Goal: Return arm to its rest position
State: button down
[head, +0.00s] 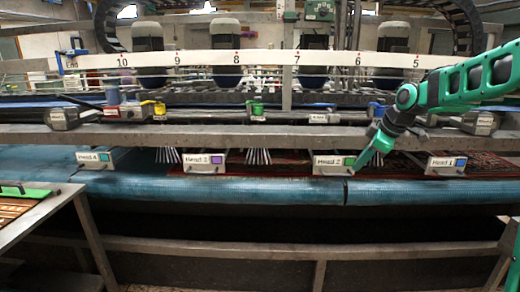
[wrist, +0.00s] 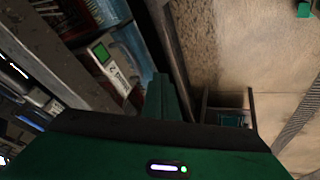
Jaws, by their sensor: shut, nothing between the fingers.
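My green arm comes in from the right in the head view and bends down to my gripper (head: 356,168). The gripper hangs in front of the right part of the "Head 2" box (head: 332,164), which has a green square. I cannot tell whether it touches the box. In the wrist view my gripper's green fingers (wrist: 165,98) are together with nothing held. A labelled box with a green square (wrist: 110,67) shows to their left.
The "Head 1" box (head: 446,165), "Head 3" box (head: 204,162) and "Head 4" box (head: 94,158) line the machine's front. A blue roller (head: 220,191) runs below. A table (head: 32,215) stands at the left. Floor (wrist: 245,50) shows right of my fingers in the wrist view.

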jog(key=s+d+f+m+g+h, duration=0.1)
jog(key=s+m, duration=0.5)
jog(key=s, duration=0.8)
jog(key=s+d+f+m+g, duration=0.2)
jog(key=s+f+m, duration=0.4)
jog(key=s, duration=0.9)
jog(key=s+d+f+m+g+h, duration=0.1)
jog(key=s+m, duration=0.5)
jog(key=s, duration=0.8)
notch_tip(320, 180, down, 3)
jog(key=d+g, duration=0.1)
jog(key=d, duration=0.1)
jog(key=shift+s+d+g+h, duration=0.2)
jog(key=shift+d+g+h, duration=0.1)
jog(key=shift+d, duration=0.05)
jog(key=shift+r, duration=0.1)
